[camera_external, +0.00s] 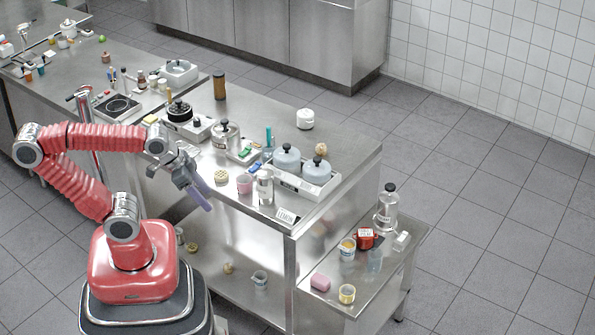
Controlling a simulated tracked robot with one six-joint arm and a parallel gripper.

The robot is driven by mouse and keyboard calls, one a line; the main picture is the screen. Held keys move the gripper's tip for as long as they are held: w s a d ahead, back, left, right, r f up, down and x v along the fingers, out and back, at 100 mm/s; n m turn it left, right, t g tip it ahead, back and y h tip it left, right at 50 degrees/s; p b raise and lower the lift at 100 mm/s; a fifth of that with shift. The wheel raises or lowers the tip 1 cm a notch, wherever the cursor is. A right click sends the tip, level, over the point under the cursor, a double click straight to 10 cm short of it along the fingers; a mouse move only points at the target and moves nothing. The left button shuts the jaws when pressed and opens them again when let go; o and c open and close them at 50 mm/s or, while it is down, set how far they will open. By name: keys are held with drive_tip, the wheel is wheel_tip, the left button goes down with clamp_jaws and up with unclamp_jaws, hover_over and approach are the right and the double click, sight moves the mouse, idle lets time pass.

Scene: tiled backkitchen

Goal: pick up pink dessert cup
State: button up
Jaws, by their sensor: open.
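A small pink cup (245,184) stands upright near the front edge of the steel table, between a pale yellow patterned item (221,176) and a clear jar (265,187). My gripper (190,186) is open, to the left of the pink cup and apart from it, around the table's front edge. A long purple-grey piece (200,197) shows at its end; I cannot tell whether it is a finger or a separate thing. The contents of the pink cup are too small to make out.
A white tray (307,190) with two blue-grey lidded pots (287,160) stands right of the cup. A "LEMON" sign (286,216) is at the front corner. Green and blue small items (243,153) lie behind. A lower side table (341,309) holds a pink block (320,282) and cups.

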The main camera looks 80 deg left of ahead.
drive_tip(key=shift+o, duration=0.7)
drive_tip(key=w+a+f+n+t+h, duration=0.1)
drive_tip(key=w+a+f+n+h, duration=0.1)
drive_tip(key=a+n, duration=0.7)
drive_tip(key=w+a+f+n+t+h, duration=0.1)
drive_tip(key=w+a+f+n+h, duration=0.2)
drive_tip(key=a+n, duration=0.6)
drive_tip(key=w+a+f+n+t+h, duration=0.1)
drive_tip(key=w+a+f+n+h, duration=0.1)
drive_tip(key=a+n, duration=0.7)
drive_tip(key=shift+w+a+f+h, duration=0.15)
drive_tip(key=shift+a+f+h, duration=0.1)
drive_tip(key=shift+f+h, duration=0.2)
drive_tip(key=shift+w+a+f+h, duration=0.1)
drive_tip(key=shift+a+f+h, duration=0.1)
drive_tip(key=shift+f+h, duration=0.2)
drive_tip(key=shift+w+d+f, duration=0.1)
drive_tip(key=shift+d, duration=0.05)
